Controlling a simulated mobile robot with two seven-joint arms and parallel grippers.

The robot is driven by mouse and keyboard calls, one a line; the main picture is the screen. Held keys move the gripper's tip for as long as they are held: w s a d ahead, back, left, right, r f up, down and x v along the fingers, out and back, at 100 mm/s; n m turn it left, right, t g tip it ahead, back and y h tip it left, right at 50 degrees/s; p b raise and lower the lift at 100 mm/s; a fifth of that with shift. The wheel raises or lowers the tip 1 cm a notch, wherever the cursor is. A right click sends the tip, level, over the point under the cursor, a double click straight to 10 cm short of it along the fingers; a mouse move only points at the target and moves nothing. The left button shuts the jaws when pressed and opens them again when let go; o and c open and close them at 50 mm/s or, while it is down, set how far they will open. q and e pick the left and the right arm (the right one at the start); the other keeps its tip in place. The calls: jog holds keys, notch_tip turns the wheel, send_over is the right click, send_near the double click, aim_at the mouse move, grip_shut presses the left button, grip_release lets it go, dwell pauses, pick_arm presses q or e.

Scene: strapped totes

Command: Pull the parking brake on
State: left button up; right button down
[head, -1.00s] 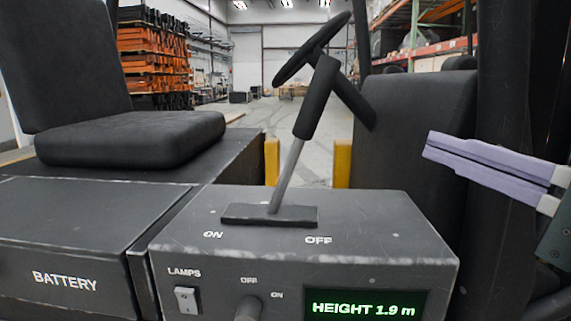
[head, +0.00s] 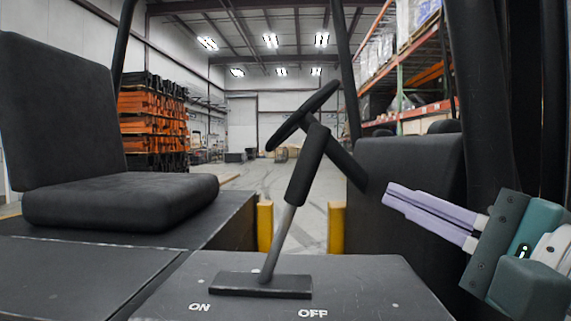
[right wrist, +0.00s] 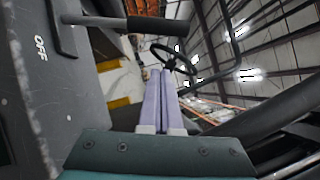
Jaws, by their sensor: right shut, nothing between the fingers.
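The parking brake lever (head: 284,220) stands on a dark console (head: 350,276), with a black grip on a grey shaft. It rises from a flat black base between the labels ON, at left, and OFF, at right, and leans right toward OFF. My right gripper (head: 387,193) is to the right of the lever, apart from it, with its lilac fingers shut and empty, pointing left. In the right wrist view the shut fingers (right wrist: 160,74) point up the picture, and the lever (right wrist: 140,24) lies across the upper left. My left gripper is not in view.
A steering wheel (head: 303,115) on its column stands behind the lever. A black seat (head: 120,200) is at left. A dark upright panel (head: 410,190) and a thick post (head: 478,120) stand behind my right gripper. Open space lies between the lever and the fingers.

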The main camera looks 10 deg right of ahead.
aim_at(294, 200)
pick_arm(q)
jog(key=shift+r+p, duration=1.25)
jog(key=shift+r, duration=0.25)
pick_arm(e)
jog(key=w+a+r, duration=0.2)
jog(key=w+a, duration=0.2)
jog(key=w, duration=0.3)
jog(key=shift+a+r, duration=0.15)
jog(key=shift+a, duration=0.15)
